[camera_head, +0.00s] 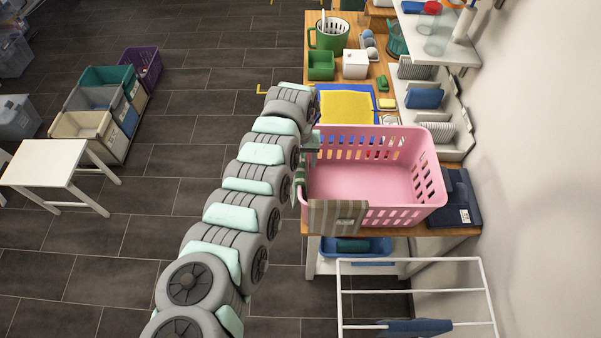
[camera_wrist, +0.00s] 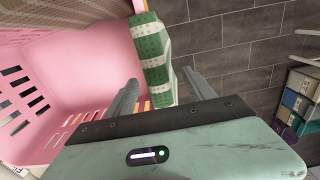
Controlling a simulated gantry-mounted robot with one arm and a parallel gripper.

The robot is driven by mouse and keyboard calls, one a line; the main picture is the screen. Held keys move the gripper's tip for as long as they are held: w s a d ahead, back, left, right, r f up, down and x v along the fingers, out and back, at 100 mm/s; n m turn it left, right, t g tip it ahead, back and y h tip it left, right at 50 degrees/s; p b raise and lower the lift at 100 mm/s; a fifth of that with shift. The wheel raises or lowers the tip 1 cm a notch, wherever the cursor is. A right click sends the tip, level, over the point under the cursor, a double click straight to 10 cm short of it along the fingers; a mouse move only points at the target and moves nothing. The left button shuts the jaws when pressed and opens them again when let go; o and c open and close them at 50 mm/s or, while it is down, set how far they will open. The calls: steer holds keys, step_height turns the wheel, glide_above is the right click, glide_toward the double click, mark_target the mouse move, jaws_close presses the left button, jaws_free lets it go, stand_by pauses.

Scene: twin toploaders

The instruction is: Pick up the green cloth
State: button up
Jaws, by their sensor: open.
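The green cloth with pale patterned bands (camera_wrist: 152,50) hangs over the rim of the pink basket (camera_wrist: 82,55). In the head view, a narrow green strip of the cloth (camera_head: 299,180) shows at the left rim of the basket (camera_head: 372,217), partly hidden by my arm. My gripper (camera_wrist: 160,77) is open. In the wrist view, its two fingers stand on either side of the cloth's lower part, with visible room on the right side. In the head view, my gripper (camera_head: 309,150) is at the basket's left rim and hard to make out.
A grey-brown striped cloth (camera_head: 338,217) hangs over the basket's front rim. A yellow cloth (camera_head: 346,106) lies behind the basket. A white drying rack (camera_head: 412,262) stands in front. A wall is at right; open tiled floor is at left.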

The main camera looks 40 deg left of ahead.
steer(key=shift+f, duration=1.25)
steer(key=shift+c, duration=0.2)
steer(key=shift+d, duration=0.1)
jaws_close()
